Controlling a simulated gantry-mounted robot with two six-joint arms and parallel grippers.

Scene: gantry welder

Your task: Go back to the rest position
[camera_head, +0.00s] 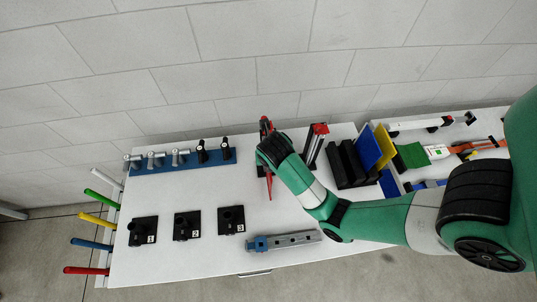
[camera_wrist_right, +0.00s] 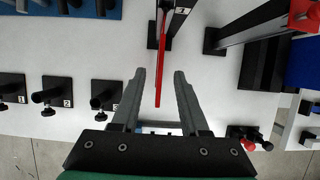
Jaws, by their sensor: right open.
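My right arm (camera_head: 365,221) comes in from the right in the head view and reaches over the middle of the white table (camera_head: 200,258). Its gripper is hidden behind the wrist there. In the right wrist view my right gripper (camera_wrist_right: 159,75) is open, with its two grey fingers apart. A long red pointed tool (camera_wrist_right: 163,70) runs down between the fingertips in that view; the gripper is not shut on it. The tool's upper end rests at a black stand labelled 1 (camera_wrist_right: 181,14). The red tool (camera_head: 268,187) also shows beside my wrist in the head view. My left gripper is not in view.
Black numbered blocks (camera_head: 187,226) and a blue rack (camera_head: 190,162) stand left. A grey bar with a blue end (camera_head: 285,241) lies near the front edge. A red-topped stand (camera_head: 316,145) and black and blue panels (camera_head: 368,147) stand close right of my wrist. Coloured handles (camera_head: 92,244) stick out left.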

